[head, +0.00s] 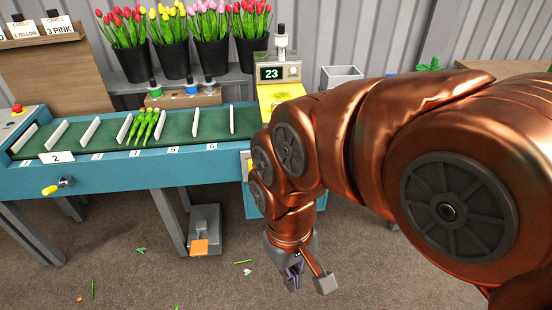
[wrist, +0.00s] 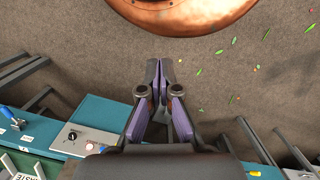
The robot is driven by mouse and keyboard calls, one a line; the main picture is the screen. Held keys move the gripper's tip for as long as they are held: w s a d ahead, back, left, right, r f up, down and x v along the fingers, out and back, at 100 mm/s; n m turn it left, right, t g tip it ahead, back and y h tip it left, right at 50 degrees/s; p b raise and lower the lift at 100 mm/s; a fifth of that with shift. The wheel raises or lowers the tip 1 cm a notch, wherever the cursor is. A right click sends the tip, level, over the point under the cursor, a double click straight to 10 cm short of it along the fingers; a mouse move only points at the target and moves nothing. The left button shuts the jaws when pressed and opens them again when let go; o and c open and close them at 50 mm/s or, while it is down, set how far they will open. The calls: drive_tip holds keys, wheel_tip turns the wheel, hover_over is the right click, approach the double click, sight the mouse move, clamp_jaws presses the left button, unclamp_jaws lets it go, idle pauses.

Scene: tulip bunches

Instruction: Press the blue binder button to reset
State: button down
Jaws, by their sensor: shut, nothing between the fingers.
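The binder (head: 282,74), a beige and yellow machine with a display reading 23, stands at the right end of the green conveyor in the head view. I cannot make out a blue button on it; my arm covers part of its front and right side. My gripper (head: 293,274) hangs low over the floor, right of the conveyor and apart from the binder. In the wrist view my gripper (wrist: 161,66) has its purple-sided fingers together, with nothing between them.
A green conveyor (head: 75,143) with white dividers carries a tulip bunch (head: 143,126). Buckets of tulips (head: 168,60) stand behind. An orange pedal (head: 200,247) is on the floor. The wrist view shows a grey panel (wrist: 88,142) with a black knob. Floor around my gripper is mostly free.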

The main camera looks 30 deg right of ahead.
drive_tip(key=w+a+f+m+t+y+b, duration=0.1)
drive_tip(key=w+a+f+m+y+b, duration=0.2)
drive_tip(key=w, duration=0.5)
drive_tip(key=w+a+f+m+t+y+b, duration=0.1)
drive_tip(key=w+a+m+y+b, duration=0.15)
drive_tip(key=w+a, duration=0.4)
drive_tip(key=w+d+f+m+t+y+b, duration=0.25)
drive_tip(key=w+m, duration=0.25)
drive_tip(key=w, duration=0.4)
drive_tip(key=w+d+f+m+t+y+b, duration=0.1)
drive_tip(key=w+d+m+t+b, duration=0.15)
drive_tip(key=w+m, duration=0.5)
drive_tip(key=w+d+f+m+t+h+b, duration=0.1)
drive_tip(key=w+d+f+m+t, duration=0.3)
drive_tip(key=d, duration=0.4)
drive_tip(key=w+d+f+m+t+h+b, duration=0.1)
drive_tip(key=w+d+f+m+b, duration=0.1)
drive_tip(key=w+d+f+m, duration=0.35)
drive_tip(key=d+f+m+t+h+b, duration=0.1)
drive_tip(key=d+f+m, duration=0.3)
drive_tip(key=d, duration=0.5)
drive_tip(key=w+d+f+m+h+b, duration=0.1)
drive_tip(key=d+f+m+h, duration=0.2)
drive_tip(key=d+f, duration=0.3)
drive_tip(key=d+m, duration=0.1)
drive_tip(key=d, duration=0.2)
drive_tip(key=shift+f+t, duration=0.25)
drive_tip(key=shift+t, duration=0.15)
drive_tip(key=shift+w, duration=0.15)
